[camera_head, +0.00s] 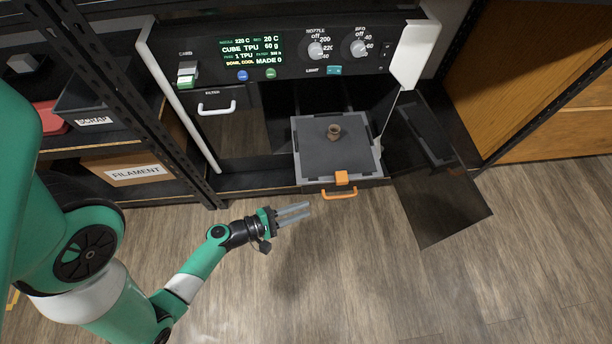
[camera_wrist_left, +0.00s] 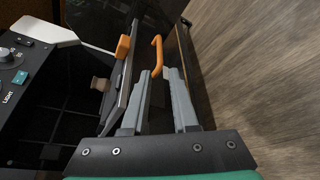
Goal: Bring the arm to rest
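My left gripper (camera_head: 308,211) hangs over the floor, in front of and to the left of the pulled-out printer bed (camera_head: 311,151). Its two grey fingers are apart with nothing between them; they also show apart in the left wrist view (camera_wrist_left: 159,76). The bed's orange handle (camera_head: 340,194) is to the right of the fingertips, apart from them in the head view. In the wrist view the handle (camera_wrist_left: 157,52) appears beyond the fingertips. A small brown part (camera_head: 334,131) stands on the dark bed plate. My right gripper is not in view.
The printer's dark glass door (camera_head: 437,185) is swung open at the right. The control panel (camera_head: 300,50) is above the bed. A shelf with a FILAMENT box (camera_head: 135,172) and a SCRAP bin (camera_head: 95,105) stands left. The wooden floor (camera_head: 350,290) in front is clear.

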